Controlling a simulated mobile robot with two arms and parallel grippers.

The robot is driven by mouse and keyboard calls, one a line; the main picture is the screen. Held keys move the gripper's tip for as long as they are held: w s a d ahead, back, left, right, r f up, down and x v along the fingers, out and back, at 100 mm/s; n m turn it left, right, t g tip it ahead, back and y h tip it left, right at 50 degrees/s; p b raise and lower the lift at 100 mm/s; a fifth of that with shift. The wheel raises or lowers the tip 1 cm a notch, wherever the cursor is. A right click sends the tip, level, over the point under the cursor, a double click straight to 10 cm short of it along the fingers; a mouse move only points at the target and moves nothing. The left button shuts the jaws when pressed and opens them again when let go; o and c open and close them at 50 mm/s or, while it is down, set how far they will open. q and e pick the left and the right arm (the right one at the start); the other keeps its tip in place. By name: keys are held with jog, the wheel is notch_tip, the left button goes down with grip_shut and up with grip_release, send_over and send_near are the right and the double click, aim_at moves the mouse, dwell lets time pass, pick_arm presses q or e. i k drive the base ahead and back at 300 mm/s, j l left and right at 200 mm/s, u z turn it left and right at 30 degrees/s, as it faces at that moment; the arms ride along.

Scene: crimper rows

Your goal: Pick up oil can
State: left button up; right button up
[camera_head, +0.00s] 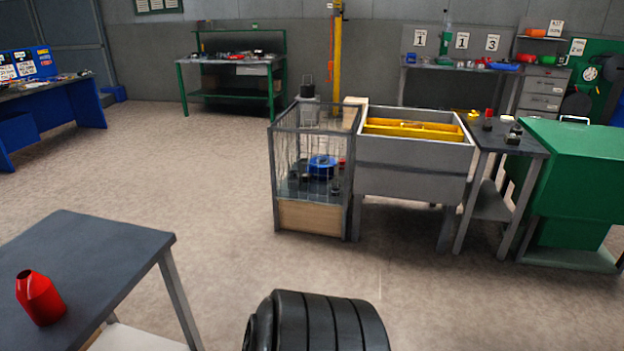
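A red can (40,298), the likely oil can, stands upright near the left end of a dark grey table (105,245) at the lower left. It has a sloped shoulder and a dark opening at its top. Nothing touches it except the table top. Neither of my grippers is in view.
A black ribbed rounded object (330,325) is at the bottom centre. A wire cage (312,215), grey tub (410,185), side table (530,143) and green cabinet (575,160) stand ahead to the right. Workbenches line the back. Open floor (200,170) lies between.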

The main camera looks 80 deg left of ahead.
aim_at(35, 291)
jog(key=k+u, duration=0.1)
jog(key=u, duration=4.3)
